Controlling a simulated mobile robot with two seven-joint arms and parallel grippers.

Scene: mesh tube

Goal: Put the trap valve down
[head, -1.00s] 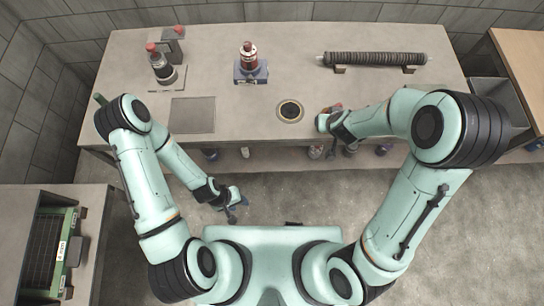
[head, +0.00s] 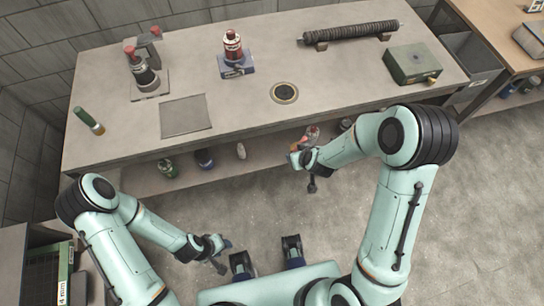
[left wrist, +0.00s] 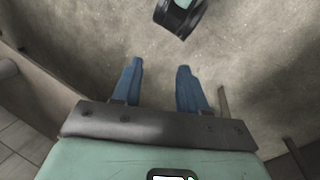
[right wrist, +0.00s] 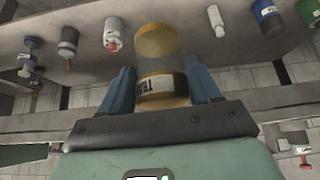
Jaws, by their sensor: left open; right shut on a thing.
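The trap valve (right wrist: 158,62) is a clear cylinder with brass-coloured ends and a label reading "TRA…". My right gripper (right wrist: 163,85) is shut on it, with one blue finger on each side. In the head view my right gripper (head: 294,158) is just off the front edge of the bench; the valve is too small there to make out clearly. My left gripper (head: 222,256) is low over the floor in front of my base. Its fingers (left wrist: 158,85) are apart with nothing between them.
The bench (head: 235,115) has a grey square plate (head: 185,116), a dark disc with a brass ring (head: 284,92), a red bottle on a blue stand (head: 234,55), a ribbed tube (head: 350,31), a green box (head: 412,64) and a green-handled tool (head: 88,120). Several bottles stand on the shelf below.

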